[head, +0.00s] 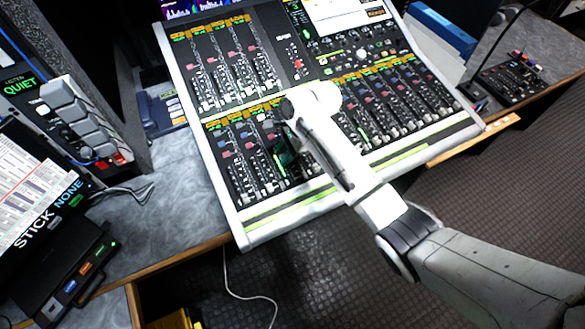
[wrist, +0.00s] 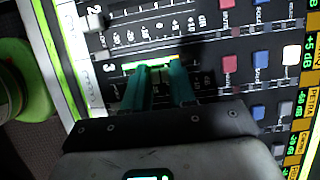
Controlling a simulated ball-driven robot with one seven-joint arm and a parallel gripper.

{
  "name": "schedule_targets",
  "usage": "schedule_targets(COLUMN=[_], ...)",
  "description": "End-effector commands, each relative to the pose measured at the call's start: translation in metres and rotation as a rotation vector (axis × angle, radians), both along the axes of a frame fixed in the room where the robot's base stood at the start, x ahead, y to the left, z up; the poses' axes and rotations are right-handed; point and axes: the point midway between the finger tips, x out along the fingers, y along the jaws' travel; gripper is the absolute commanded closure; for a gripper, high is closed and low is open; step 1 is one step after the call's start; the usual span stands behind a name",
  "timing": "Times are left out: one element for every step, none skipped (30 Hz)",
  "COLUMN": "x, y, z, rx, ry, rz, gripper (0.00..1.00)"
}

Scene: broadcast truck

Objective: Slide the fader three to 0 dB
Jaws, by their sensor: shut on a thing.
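The mixing console (head: 245,218) lies tilted on the desk, with fader strips in several banks. My gripper (wrist: 160,70) has two teal fingers lowered onto the strip marked 3 (wrist: 110,67). It is shut on fader three's cap, which the fingers hide. A lit green-to-yellow meter (wrist: 130,67) shows beside the fingertips. The cap's exact place against the dB scale cannot be read. In the head view, my gripper (head: 286,157) is over the lower left fader bank, partly hidden by my wrist.
Fader two's white cap (wrist: 94,22) sits near its strip's left end in the wrist view. Red (wrist: 229,64) and blue (wrist: 261,59) buttons lie right of the fingers. A green round object (wrist: 12,75) is at the left edge. Button box (head: 80,120) stands left of the console.

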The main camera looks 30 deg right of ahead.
Motion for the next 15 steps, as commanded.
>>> schedule_targets(x=[0.003, 0.0044, 0.0055, 0.006, 0.0062, 0.0062, 0.0061, 0.0059, 0.0059, 0.0059, 0.0059, 0.0059, 0.0059, 0.0059, 0.0059], y=[-0.0018, -0.0016, -0.0016, -0.0018, -0.0018, -0.0019, -0.0018, -0.0019, -0.0018, -0.0017, -0.0017, -0.0016, -0.0016, -0.0015, -0.0012], z=[-0.002, -0.0016, -0.0013, -0.0011, -0.001, -0.0008, -0.0007, -0.0006, -0.0006, -0.0004, -0.0004, -0.0004, -0.0003, -0.0002, -0.0001], rx=[-0.002, -0.001, -0.001, 0.0, 0.0, 0.0, 0.0, 0.0, 0.0, 0.001, 0.001, 0.001, 0.001, 0.001, 0.001], ry=[0.004, 0.003, 0.004, 0.005, 0.005, 0.005, 0.005, 0.004, 0.004, 0.004, 0.004, 0.004, 0.004, 0.004, 0.003], rz=[-0.004, -0.004, -0.005, -0.006, -0.006, -0.006, -0.006, -0.006, -0.006, -0.006, -0.006, -0.006, -0.006, -0.006, -0.005], gripper=[1.0, 1.0, 1.0, 1.0, 1.0, 1.0, 1.0, 1.0, 1.0, 1.0, 1.0, 1.0, 0.72, 0.69, 0.65])
